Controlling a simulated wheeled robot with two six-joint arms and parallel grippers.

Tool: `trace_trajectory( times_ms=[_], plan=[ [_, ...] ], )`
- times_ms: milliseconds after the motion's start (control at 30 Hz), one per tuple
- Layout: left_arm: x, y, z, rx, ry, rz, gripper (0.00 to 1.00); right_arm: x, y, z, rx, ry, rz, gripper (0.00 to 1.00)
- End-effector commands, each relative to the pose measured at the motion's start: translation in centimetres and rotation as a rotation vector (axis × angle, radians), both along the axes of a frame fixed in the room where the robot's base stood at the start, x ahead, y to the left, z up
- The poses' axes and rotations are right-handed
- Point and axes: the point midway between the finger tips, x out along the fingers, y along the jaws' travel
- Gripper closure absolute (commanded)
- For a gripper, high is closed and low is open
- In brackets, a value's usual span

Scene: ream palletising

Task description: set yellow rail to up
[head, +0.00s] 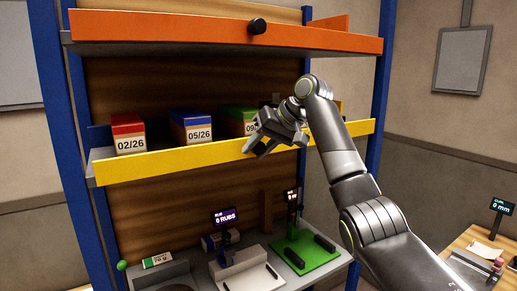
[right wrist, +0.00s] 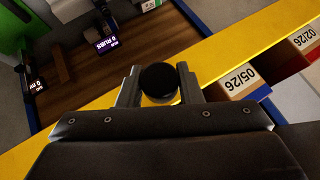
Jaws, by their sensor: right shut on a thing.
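The yellow rail (head: 190,162) runs along the front edge of the middle shelf in the head view. The boxes' dated fronts show above its top edge. It crosses the right wrist view diagonally (right wrist: 240,46). A round black knob (right wrist: 158,80) sits on the rail. My right gripper (head: 262,147) reaches the rail from the right and hides the knob in the head view. In the right wrist view the fingers (right wrist: 158,88) are on both sides of the knob, shut on it. My left gripper is not in view.
An orange rail (head: 200,34) with its own black knob (head: 257,26) fronts the top shelf. Boxes marked 02/26 (head: 128,133) and 05/26 (head: 191,128) stand behind the yellow rail, with a green-topped box (head: 238,118) beside my gripper. Small devices and a green tray (head: 306,252) stand below.

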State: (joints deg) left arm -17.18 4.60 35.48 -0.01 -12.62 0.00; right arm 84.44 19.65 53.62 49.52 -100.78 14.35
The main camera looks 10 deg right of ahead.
Motion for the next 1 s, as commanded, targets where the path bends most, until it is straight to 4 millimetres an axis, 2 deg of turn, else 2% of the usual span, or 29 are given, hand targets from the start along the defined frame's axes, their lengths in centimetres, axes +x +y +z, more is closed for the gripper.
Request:
trace_trajectory(
  times_ms=[267,300,467,800,1000],
  plan=[
    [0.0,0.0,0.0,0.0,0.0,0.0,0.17,0.0,-0.1,0.0,0.0,0.003,-0.005,1.0],
    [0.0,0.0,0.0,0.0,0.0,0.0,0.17,0.0,-0.1,0.0,0.0,0.003,-0.005,0.66],
    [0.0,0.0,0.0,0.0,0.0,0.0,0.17,0.0,-0.1,0.0,0.0,0.001,-0.004,0.46],
    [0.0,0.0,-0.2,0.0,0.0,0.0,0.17,-0.1,-0.2,0.2,0.0,-0.001,-0.003,0.46],
    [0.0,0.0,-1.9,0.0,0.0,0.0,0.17,-1.3,-1.8,2.0,0.001,-0.005,-0.004,0.46]
  ],
)
